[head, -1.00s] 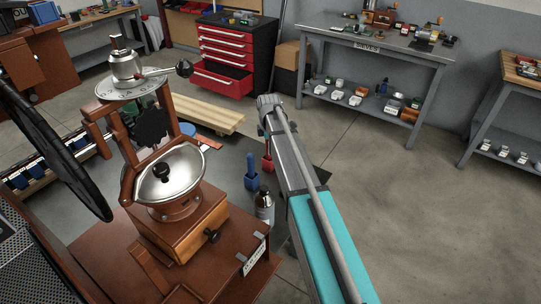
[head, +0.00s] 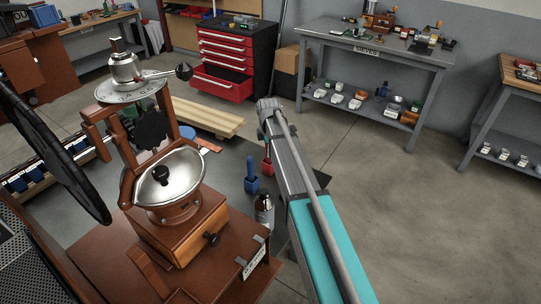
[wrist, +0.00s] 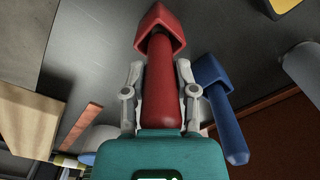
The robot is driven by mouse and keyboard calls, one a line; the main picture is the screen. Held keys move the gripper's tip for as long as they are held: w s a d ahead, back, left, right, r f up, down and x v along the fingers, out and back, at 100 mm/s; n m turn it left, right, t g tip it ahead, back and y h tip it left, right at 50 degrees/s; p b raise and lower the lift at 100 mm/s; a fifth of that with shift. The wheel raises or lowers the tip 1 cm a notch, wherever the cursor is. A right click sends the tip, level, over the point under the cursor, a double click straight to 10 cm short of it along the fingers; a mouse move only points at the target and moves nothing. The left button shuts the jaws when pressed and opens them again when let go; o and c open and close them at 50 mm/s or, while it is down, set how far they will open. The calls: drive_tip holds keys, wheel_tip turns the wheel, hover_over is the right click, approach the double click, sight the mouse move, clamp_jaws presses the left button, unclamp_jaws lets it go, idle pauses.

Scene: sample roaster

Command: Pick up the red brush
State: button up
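The red brush (wrist: 160,95) is in the middle of the wrist view, its handle running between my two fingers toward the palm and its wider red head beyond the fingertips. In the head view, part of the red brush (head: 267,168) shows beside my arm, on the dark grey surface. My gripper (wrist: 160,70) has one finger on each side of the handle, with narrow gaps seeming to show near the fingertips. My arm hides the gripper in the head view.
A blue brush (wrist: 224,105) stands close to my right-hand finger in the wrist view, and it also shows in the head view (head: 251,182). A brown roaster-like machine (head: 180,215) is at left. Open floor (head: 400,220) lies right.

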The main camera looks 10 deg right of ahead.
clamp_jaws()
drive_tip(key=shift+r, duration=0.2)
wheel_tip(320, 180, up, 10)
drive_tip(key=p, duration=1)
drive_tip(key=shift+f, duration=0.2)
idle(0.3)
